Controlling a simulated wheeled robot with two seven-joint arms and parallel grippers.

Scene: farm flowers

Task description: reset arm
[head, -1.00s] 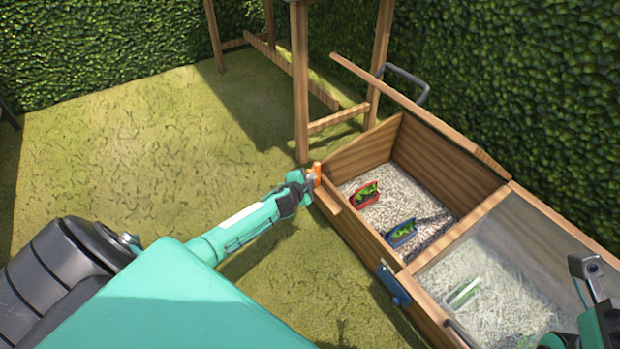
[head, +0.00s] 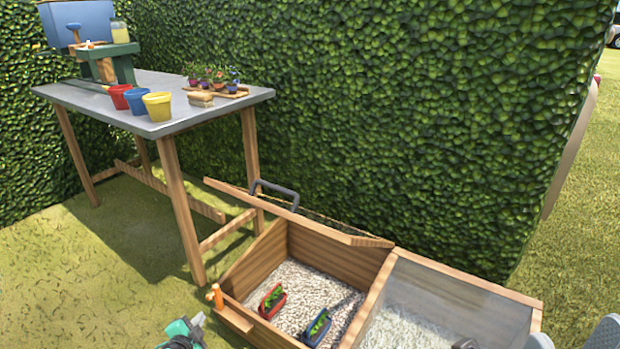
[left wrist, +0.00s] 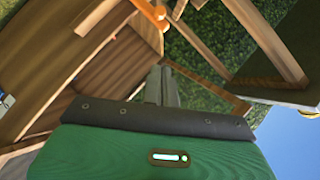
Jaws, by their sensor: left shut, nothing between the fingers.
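My left gripper (head: 188,332) is low in the head view, just outside the near left corner of the wooden cold frame (head: 236,318). Only part of it shows at the bottom edge. In the left wrist view, its grey fingers (left wrist: 160,86) are together with nothing between them. An orange peg (head: 217,295) stands at the corner of the frame, apart from the gripper. Grey parts of my right arm show at the lower right edge of the head view; its fingers cannot be made out.
In the frame's open left bay lie a red planter (head: 272,302) and a blue planter (head: 316,328) on gravel. A clear lid (head: 455,295) covers the right bay. A table (head: 165,82) with red, blue and yellow pots stands behind. Grass at left is clear.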

